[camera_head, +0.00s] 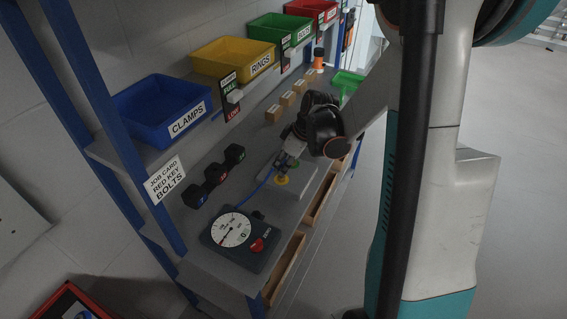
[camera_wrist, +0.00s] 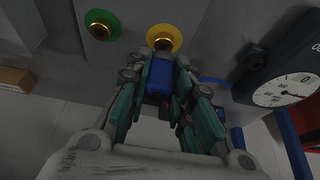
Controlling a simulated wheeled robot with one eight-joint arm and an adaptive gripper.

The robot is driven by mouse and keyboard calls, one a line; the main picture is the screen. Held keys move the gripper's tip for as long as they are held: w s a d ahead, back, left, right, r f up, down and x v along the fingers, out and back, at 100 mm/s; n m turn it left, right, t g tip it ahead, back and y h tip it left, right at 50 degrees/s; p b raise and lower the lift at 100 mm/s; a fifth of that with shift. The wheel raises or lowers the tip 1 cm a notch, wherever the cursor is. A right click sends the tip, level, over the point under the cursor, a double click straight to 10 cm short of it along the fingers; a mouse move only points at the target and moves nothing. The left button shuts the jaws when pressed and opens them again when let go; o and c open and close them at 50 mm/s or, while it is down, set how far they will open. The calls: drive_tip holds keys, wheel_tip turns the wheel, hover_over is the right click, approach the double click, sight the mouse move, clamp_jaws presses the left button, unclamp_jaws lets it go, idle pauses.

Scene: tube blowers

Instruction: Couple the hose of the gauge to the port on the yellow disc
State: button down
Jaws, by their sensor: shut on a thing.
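The gauge (camera_head: 232,230), a dark box with a white dial and a red knob, lies at the near end of the bench; part of it shows at the right in the wrist view (camera_wrist: 290,88). Its blue hose (camera_head: 262,186) runs to my gripper (camera_head: 279,170). In the wrist view my gripper (camera_wrist: 161,66) is shut on the blue hose end (camera_wrist: 160,78). The yellow disc (camera_wrist: 164,34), with a brass port (camera_wrist: 163,44), is just beyond the fingertips. The hose end points at this port; I cannot tell whether they touch.
A green disc (camera_wrist: 101,22) with a similar port sits left of the yellow one in the wrist view. Three dark blocks (camera_head: 215,174) stand behind the hose. Several small cartons (camera_head: 287,98) stand farther along the bench. Labelled bins, including a blue one (camera_head: 160,107), line the shelf.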

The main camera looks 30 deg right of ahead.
drive_tip(key=shift+f+b, duration=0.95)
drive_tip(key=shift+f, duration=0.15)
drive_tip(key=c, duration=1.3)
unclamp_jaws()
drive_tip(key=shift+c, duration=0.2)
drive_tip(key=shift+r, duration=0.1)
drive_tip(key=v, duration=1.2)
